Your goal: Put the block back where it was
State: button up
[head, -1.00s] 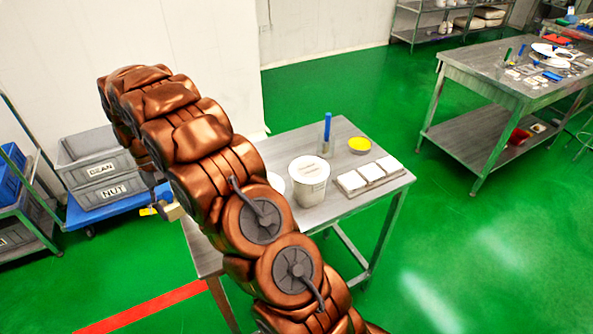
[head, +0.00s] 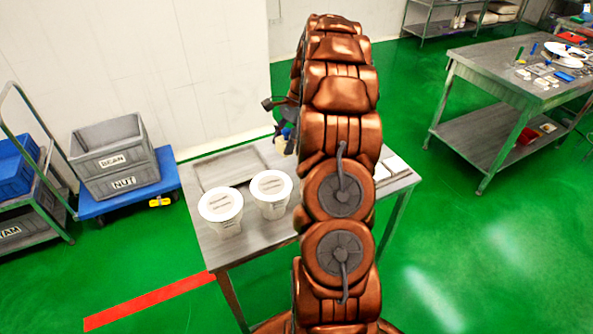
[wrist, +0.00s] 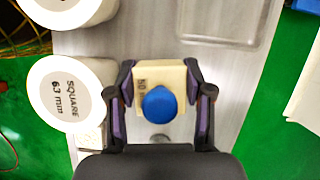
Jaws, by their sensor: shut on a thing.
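A cream block (wrist: 148,75) with a round blue knob (wrist: 159,104) on top is between the fingers of my gripper (wrist: 161,85) in the wrist view. My gripper is shut on it from both sides. Dark lettering, partly hidden by the knob, shows on the block. In the head view my gripper (head: 285,135) is over the back part of the table, partly hidden behind my arm. The block is hard to make out there. Whether it touches the table cannot be told.
Two white lidded tubs (head: 221,212) (head: 270,194) stand on the steel table (head: 262,238); one reads "SQUARE 63 mm" in the wrist view (wrist: 70,92). A shallow tray (head: 228,168) lies behind them. White squares (head: 395,163) show right of my arm. A blue trolley (head: 128,198) holds grey crates.

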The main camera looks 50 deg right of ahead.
jog(key=d, duration=0.1)
jog(key=s+m, duration=0.1)
jog(key=d, duration=0.1)
jog(key=shift+s+d+r+m+t, duration=0.3)
jog(key=shift+d+r+m, duration=0.05)
jog(key=shift+m, duration=0.05)
jog(key=p, duration=0.3)
send_near(290, 174)
jog(key=shift+x, duration=2.6)
jog(key=shift+a+f, duration=0.15)
jog(key=shift+a, duration=0.1)
jog(key=o, duration=1.3)
